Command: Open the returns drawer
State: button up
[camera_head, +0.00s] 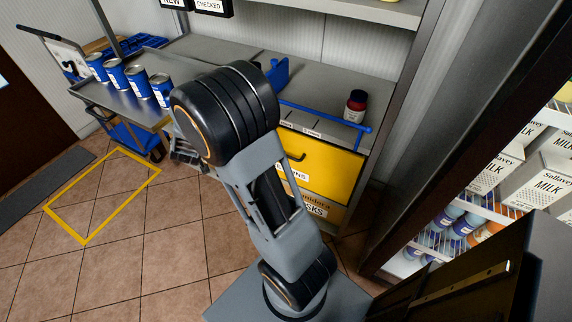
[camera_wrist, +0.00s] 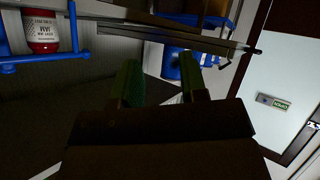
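My gripper (camera_head: 185,155) is left of the drawer, mostly hidden behind my arm in the head view, apart from the handle. In the wrist view my gripper (camera_wrist: 160,82) has its two dark green fingers spread with nothing between them. The drawer front and handle cannot be made out in the wrist view.
A blue rail (camera_head: 325,115) runs along the counter edge above the drawer, with a dark red jar (camera_head: 355,106) behind it. Several blue cans (camera_head: 138,82) stand on a metal cart (camera_head: 120,100) at left. A milk fridge (camera_head: 490,195) is at right.

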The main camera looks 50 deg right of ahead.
jog(key=s+d+f+m+g+h+b, duration=0.1)
jog(key=s+d+f+g+h+b, duration=0.15)
jog(key=d+f+h, duration=0.4)
jog(key=s+d+f+g+h+b, duration=0.2)
jog(key=d+f+g+h, duration=0.15)
jog(key=f, duration=0.55)
jog(key=s+d+f+g+h+b, duration=0.3)
jog(key=s+f+g+h, duration=0.1)
jog(key=s+f+g, duration=0.4)
jog(key=x, duration=0.4)
jog(key=s+r+x, duration=0.1)
jog(key=x, duration=0.8)
jog(key=shift+s+d+r, duration=0.1)
jog(key=shift+s+r, duration=0.1)
jog(key=shift+r, duration=0.05)
grip_shut()
